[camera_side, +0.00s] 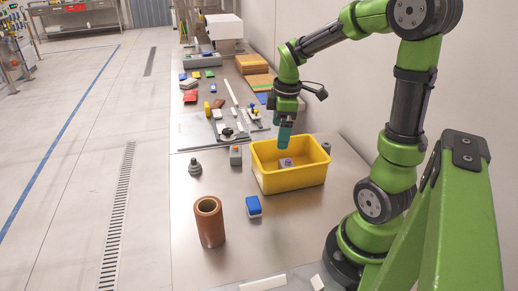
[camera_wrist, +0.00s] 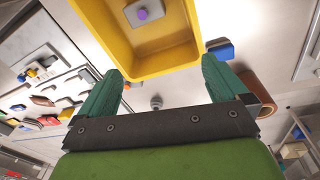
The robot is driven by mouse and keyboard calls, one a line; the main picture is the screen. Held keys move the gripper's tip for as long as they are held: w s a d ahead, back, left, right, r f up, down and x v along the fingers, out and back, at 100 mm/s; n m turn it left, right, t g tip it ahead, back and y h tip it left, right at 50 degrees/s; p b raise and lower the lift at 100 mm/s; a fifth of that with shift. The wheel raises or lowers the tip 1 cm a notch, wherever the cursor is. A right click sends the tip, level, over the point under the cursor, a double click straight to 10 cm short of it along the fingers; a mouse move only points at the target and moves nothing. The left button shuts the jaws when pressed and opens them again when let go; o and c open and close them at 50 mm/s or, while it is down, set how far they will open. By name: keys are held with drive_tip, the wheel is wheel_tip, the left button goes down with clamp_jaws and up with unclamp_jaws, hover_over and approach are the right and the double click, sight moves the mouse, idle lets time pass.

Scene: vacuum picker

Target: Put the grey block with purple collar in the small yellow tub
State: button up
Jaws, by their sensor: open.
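The small yellow tub (camera_side: 290,181) stands on the metal table in front of my arm. The grey block with purple collar (camera_side: 286,162) is inside it and looks to rest on the tub floor. In the wrist view the tub (camera_wrist: 165,61) fills the top middle, with the block (camera_wrist: 150,12) near the top edge, purple part showing. My gripper (camera_side: 284,145) hangs above the tub, pointing down, apart from the block. In the wrist view my gripper (camera_wrist: 161,70) has its two teal fingers wide apart with nothing between them.
A grey block with an orange top (camera_side: 235,156) and a dark knob-like piece (camera_side: 195,169) stand left of the tub. A copper-brown cylinder (camera_side: 210,225) and a blue-and-white block (camera_side: 254,207) stand in front. Several small parts lie farther back.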

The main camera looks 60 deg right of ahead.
drive_tip(key=s+a+r+m+t, duration=0.1)
drive_tip(key=a+r+m+t, duration=0.1)
drive_tip(key=a, duration=0.4)
drive_tip(key=s+a+r+m+t+y, duration=0.1)
drive_tip(key=s+a+r+m+t, duration=0.1)
drive_tip(key=a+m, duration=0.3)
drive_tip(key=s+a+r+m+t+y, duration=0.1)
drive_tip(key=s+a+r+m, duration=0.1)
drive_tip(key=a, duration=0.5)
wheel_tip(320, 180, up, 2)
drive_tip(key=shift+s+a+r+m+t, duration=0.15)
drive_tip(key=shift+a+m+t, duration=0.25)
drive_tip(key=shift+m, duration=0.4)
